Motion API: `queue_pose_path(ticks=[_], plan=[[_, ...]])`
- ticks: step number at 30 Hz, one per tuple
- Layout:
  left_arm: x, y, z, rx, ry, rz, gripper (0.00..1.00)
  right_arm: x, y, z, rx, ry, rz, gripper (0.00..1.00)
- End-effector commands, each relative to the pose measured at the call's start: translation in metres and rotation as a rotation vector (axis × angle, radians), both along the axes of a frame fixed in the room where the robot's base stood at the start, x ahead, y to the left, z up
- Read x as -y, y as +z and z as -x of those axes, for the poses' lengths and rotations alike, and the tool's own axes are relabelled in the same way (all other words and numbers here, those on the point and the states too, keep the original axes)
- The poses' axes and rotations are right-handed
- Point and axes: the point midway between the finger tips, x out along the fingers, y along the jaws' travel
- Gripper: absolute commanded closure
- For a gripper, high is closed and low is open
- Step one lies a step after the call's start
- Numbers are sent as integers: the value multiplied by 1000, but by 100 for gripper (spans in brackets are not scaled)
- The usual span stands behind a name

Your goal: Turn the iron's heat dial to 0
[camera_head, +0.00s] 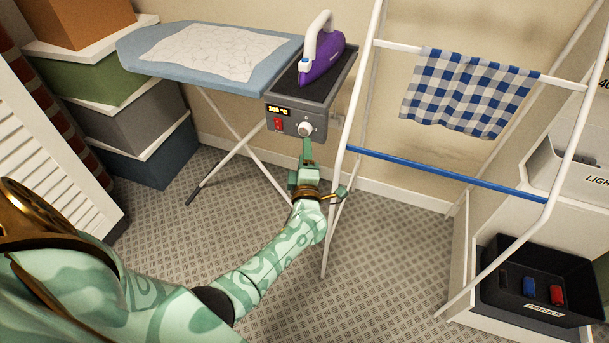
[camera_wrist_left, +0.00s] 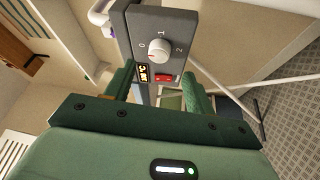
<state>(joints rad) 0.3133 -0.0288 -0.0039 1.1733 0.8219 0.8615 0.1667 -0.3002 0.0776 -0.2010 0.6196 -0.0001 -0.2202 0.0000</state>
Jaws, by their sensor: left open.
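The purple iron (camera_head: 322,58) with a white handle rests on a dark grey station at the end of the ironing board. The station's front panel (camera_head: 290,119) has a lit display, a red switch (camera_head: 278,124) and the white heat dial (camera_head: 305,129). In the left wrist view the dial (camera_wrist_left: 159,50) shows with marks 0, 1 and 2 around it; I cannot tell clearly where its pointer stands. My left gripper (camera_head: 307,155) is just below and in front of the dial. In the left wrist view its open fingers (camera_wrist_left: 160,80) are apart with nothing between them, short of the dial. My right gripper is out of view.
The ironing board (camera_head: 140,52) carries a white cloth. A white drying rack (camera_head: 341,165) with a blue bar and a checked cloth (camera_head: 468,92) stands close to the right of my left gripper. Stacked boxes (camera_head: 140,120) stand at left, a black bin (camera_head: 500,290) at lower right.

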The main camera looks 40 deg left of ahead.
Motion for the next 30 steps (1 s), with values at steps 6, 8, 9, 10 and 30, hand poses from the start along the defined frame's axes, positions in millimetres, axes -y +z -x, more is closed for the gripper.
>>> queue_pose_path(ticks=[6, 8, 9, 10, 30], plan=[[35, -6, 48, -1, -1, 3, 46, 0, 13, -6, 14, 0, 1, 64], [42, -7, 58, 0, -1, 1, 46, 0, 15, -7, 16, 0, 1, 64], [46, -9, 64, -1, -1, 2, 46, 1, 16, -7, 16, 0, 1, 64], [49, -9, 67, 0, 0, 1, 46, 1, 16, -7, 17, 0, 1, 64], [60, -13, 82, 0, 0, 0, 46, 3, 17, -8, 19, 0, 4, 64]])
